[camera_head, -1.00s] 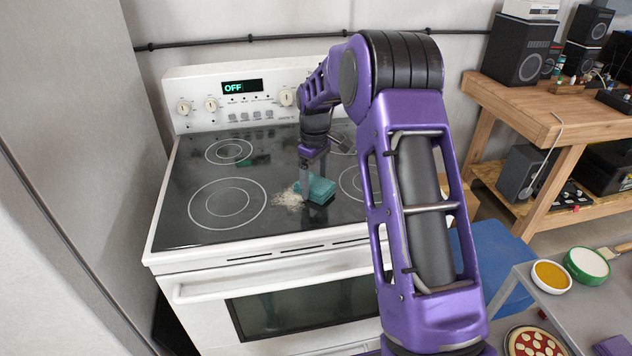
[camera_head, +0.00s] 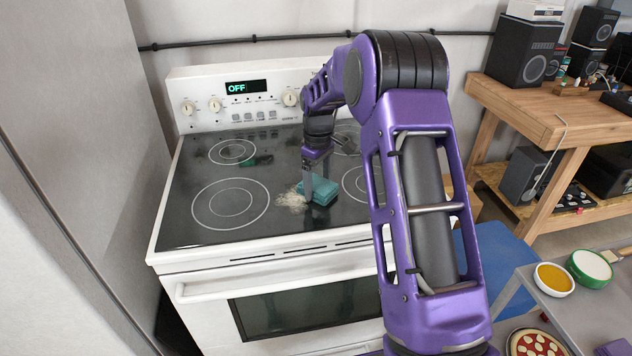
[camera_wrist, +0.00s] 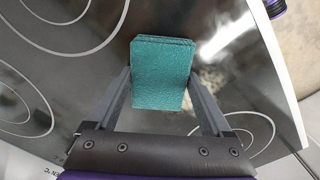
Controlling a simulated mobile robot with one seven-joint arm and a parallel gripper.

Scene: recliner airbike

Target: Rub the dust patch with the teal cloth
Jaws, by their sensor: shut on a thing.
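The teal cloth (camera_head: 322,192) is a folded, thick block low over the black stovetop. It also shows in the wrist view (camera_wrist: 162,78), between the two fingers. My gripper (camera_head: 308,190) is shut on it, with the fingers at its two sides; it also shows in the wrist view (camera_wrist: 160,88). The dust patch (camera_head: 290,200) is a pale, speckled smear on the glass, just left of the cloth in the head view. The cloth and gripper may hide part of it. I cannot tell whether the cloth touches the glass.
The white stove (camera_head: 270,255) has ring-marked burners, and its display (camera_head: 246,87) reads OFF. A grey wall panel stands at left, and a wooden bench (camera_head: 545,110) with speakers at right.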

